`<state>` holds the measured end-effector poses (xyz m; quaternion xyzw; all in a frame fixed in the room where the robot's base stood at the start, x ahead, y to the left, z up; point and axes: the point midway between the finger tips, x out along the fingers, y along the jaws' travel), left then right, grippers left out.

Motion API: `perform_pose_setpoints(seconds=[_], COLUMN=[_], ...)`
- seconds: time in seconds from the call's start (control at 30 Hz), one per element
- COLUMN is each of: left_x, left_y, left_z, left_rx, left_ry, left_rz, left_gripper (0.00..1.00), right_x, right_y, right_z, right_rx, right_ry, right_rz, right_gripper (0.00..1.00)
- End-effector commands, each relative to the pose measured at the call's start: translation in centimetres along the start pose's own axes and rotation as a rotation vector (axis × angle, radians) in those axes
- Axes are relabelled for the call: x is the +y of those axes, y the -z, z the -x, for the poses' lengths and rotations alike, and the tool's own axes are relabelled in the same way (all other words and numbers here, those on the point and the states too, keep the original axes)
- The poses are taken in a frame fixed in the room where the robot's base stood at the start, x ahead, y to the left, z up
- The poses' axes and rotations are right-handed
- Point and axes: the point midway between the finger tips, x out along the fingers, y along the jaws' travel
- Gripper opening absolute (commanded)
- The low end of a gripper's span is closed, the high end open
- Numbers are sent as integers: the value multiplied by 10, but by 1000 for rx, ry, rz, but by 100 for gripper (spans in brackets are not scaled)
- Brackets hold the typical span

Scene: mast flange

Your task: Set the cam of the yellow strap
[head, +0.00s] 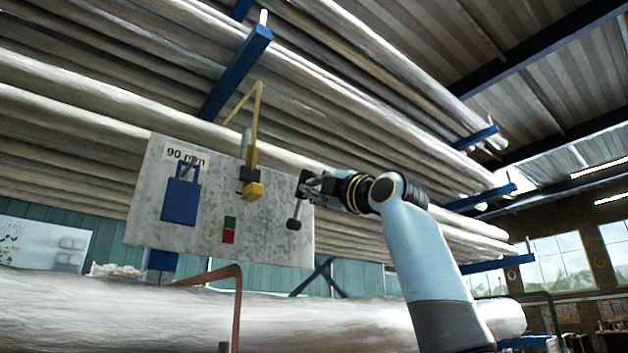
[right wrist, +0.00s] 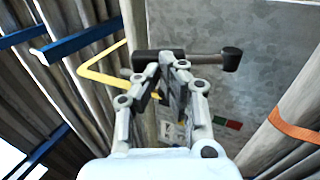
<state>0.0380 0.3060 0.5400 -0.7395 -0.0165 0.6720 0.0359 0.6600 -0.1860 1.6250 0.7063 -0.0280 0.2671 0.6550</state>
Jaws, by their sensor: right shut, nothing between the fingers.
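The yellow strap (head: 257,110) runs down in front of the pipes to a dark piece with a yellow block (head: 253,191) on a grey metal plate (head: 205,225). In the right wrist view the bent yellow strap (right wrist: 98,72) lies left of the fingers. My right gripper (head: 304,187) is shut and empty at the plate's right edge, right of the yellow block. A lever with a dark knob (head: 293,224) hangs by its fingertips. In the right wrist view the lever's knob (right wrist: 232,59) lies right of my fingertips (right wrist: 174,58); contact is unclear. My left gripper is not in view.
A blue tag (head: 180,201) and a red and green marker (head: 229,230) are on the plate. Long wrapped pipes on blue rack arms (head: 240,70) fill the space behind. An orange strap (head: 238,290) crosses the lower pipe. Open room lies to the right.

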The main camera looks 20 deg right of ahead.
Motion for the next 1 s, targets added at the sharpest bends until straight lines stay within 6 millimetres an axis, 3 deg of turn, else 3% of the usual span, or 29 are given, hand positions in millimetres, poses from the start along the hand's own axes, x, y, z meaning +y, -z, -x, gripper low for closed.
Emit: perform_pose_setpoints(seconds=[0.43,0.8,1.0], left_x=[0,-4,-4], left_y=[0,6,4], left_z=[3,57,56], left_rx=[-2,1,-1], left_ry=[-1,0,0], left_rz=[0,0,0], left_gripper=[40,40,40], right_x=[0,14,10], right_y=[0,0,0], right_z=[-5,-30,-42], right_rx=[0,1,1], right_ry=[5,225,230], right_rz=[-1,-2,-2], right_gripper=[0,0,0])
